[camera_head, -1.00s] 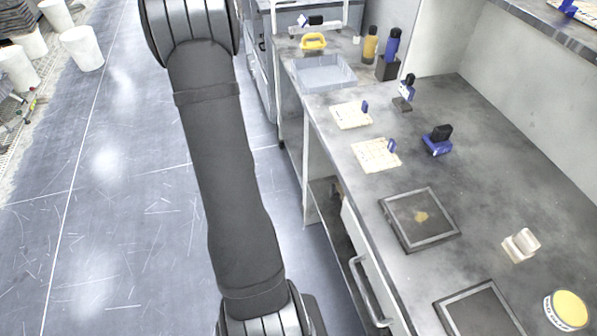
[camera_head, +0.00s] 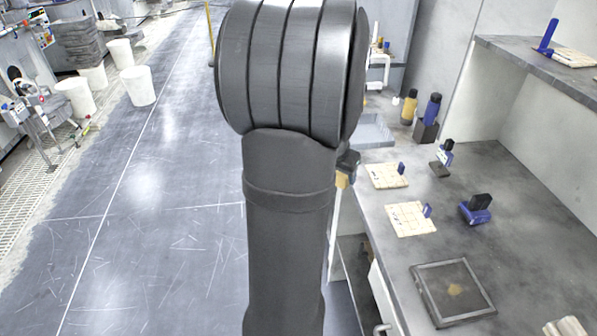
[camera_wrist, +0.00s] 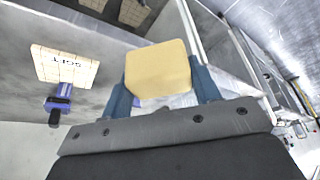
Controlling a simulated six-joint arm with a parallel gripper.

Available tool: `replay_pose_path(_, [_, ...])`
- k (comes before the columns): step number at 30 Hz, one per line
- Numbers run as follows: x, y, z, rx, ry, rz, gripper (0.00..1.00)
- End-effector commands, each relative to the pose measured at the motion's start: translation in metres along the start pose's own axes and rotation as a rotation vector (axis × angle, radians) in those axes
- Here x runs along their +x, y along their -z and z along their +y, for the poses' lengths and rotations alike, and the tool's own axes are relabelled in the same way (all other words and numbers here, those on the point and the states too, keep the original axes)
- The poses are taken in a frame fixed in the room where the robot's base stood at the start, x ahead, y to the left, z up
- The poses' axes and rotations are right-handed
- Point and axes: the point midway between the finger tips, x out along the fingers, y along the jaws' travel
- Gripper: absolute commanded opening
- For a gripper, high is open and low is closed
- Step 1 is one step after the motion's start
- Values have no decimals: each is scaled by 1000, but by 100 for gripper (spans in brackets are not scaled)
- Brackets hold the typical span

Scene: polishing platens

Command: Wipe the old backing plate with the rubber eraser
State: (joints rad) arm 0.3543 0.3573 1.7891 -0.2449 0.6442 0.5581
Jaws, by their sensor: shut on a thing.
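My gripper (camera_wrist: 160,85) is shut on a tan rounded block, which looks like the rubber eraser (camera_wrist: 158,66), held between its two blue fingers in the wrist view. In the head view my gripper (camera_head: 347,170) is mostly hidden behind my arm, with a bit of tan showing beside the bench edge. A dark square framed plate with a tan stain (camera_head: 453,290), likely the old backing plate, lies on the bench at lower right. My gripper is well apart from it, further back and to the left.
Cream gridded tiles (camera_head: 410,219) with blue tabs lie on the bench near its left edge. A blue block tool (camera_head: 476,209), a small stand (camera_head: 442,158) and bottles (camera_head: 431,108) stand beyond. A grey tray (camera_head: 372,130) is at the back. Bench between tools and plate is clear.

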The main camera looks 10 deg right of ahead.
Motion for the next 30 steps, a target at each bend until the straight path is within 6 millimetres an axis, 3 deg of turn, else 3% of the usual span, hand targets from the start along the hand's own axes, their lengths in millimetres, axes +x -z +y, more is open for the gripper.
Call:
replay_pose_path(1, [-2,3,24,45,-18,2,31])
replay_pose_path(8, [-10,0,118,225,-92,2,31])
replay_pose_path(18, [-33,-35,243,494,-204,2,31])
replay_pose_path(24, [-49,-66,301,641,-264,2,31])
replay_pose_path(30, [-61,-90,334,734,-304,2,31])
